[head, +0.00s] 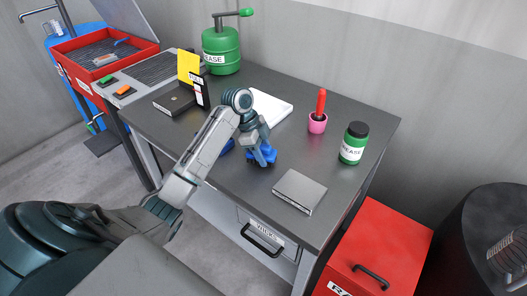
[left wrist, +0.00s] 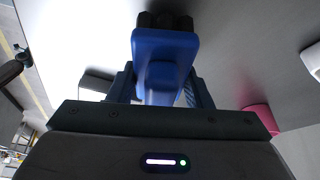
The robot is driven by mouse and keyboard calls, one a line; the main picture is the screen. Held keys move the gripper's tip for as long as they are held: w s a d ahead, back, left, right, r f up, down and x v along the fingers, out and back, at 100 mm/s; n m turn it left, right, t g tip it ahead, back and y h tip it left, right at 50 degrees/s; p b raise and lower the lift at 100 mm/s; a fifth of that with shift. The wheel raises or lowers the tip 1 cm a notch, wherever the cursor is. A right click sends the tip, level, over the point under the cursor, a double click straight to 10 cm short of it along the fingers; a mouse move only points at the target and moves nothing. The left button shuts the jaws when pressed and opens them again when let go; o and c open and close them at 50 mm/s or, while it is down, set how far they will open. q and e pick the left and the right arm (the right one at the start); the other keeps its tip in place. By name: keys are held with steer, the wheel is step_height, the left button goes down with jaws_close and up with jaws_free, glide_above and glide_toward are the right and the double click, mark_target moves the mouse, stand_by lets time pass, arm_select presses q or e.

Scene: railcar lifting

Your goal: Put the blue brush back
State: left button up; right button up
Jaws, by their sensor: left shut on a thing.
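My left gripper (head: 262,156) is low over the dark workbench top, near its middle. In the left wrist view, it is shut on the blue brush (left wrist: 165,62), whose dark end (left wrist: 165,20) points away from the wrist. In the head view, the gripper and arm hide much of the brush, and I cannot tell whether it touches the bench. My right gripper is in neither view.
A pink cup (head: 317,123) with a red-handled tool and a grease jar (head: 353,145) stand to the right. A grey flat box (head: 299,191) lies near the front edge. A white pad (head: 269,108), a black box (head: 174,99) and a green grease can (head: 221,50) stand behind.

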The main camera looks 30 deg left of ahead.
arm_select(q)
steer(key=shift+f, duration=0.35)
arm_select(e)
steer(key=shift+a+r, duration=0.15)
arm_select(q)
steer(key=shift+f, duration=0.2)
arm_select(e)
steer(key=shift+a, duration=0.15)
arm_select(q)
steer(key=o, duration=1)
steer(key=shift+c, duration=0.2)
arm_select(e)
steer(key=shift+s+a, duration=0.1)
arm_select(q)
steer(key=shift+r, duration=0.15)
